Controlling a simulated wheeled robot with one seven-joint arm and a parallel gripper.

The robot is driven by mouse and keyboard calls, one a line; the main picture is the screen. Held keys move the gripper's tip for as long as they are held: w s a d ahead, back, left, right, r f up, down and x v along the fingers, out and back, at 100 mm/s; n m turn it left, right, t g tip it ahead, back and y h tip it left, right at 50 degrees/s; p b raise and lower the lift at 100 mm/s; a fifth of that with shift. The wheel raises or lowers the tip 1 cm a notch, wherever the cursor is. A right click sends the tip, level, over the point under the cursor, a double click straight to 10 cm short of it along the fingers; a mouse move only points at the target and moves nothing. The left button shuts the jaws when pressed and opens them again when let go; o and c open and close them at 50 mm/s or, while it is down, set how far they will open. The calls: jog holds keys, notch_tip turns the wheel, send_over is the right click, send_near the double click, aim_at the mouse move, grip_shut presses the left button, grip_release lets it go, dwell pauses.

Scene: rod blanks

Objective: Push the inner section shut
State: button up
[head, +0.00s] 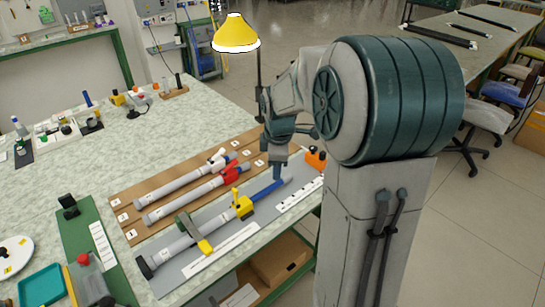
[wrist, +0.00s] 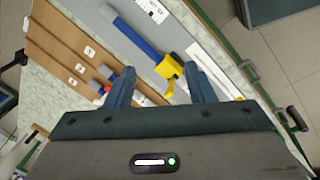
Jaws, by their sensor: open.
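The rod lies on a grey mat (head: 235,243) at the table's front edge. It has a grey outer tube (head: 178,247), a yellow collar (head: 243,206) and a blue inner section (head: 267,191) sticking out toward the upper right, with a pale tip. In the wrist view, the blue inner section (wrist: 135,38) runs into the yellow collar (wrist: 170,72). My gripper (head: 279,172) points down by the inner section's far end in the head view. In the wrist view my gripper (wrist: 160,88) is open, with nothing visibly held. Contact with the rod cannot be told.
Two similar rods, one with a red collar (head: 230,174), lie on a brown board (head: 128,200) with numbered labels beside the mat. An orange block (head: 316,158) stands near the mat's far end. A yellow lamp (head: 236,34) stands behind. The table's middle is clear.

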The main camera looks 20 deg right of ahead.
aim_at(287, 176)
jog(key=w+d+f+n+y+p, duration=0.1)
jog(key=w+d+f+n+p, duration=0.1)
jog(key=w+d+f+n, duration=0.7)
jog(key=shift+m+t, duration=0.3)
jog(key=x, duration=0.4)
jog(key=w+p+x, duration=0.1)
jog(key=x, duration=0.3)
jog(key=d+x, duration=0.1)
jog(key=x, duration=0.2)
jog(key=shift+w+f, duration=0.2)
jog(key=shift+w, duration=0.1)
grip_shut()
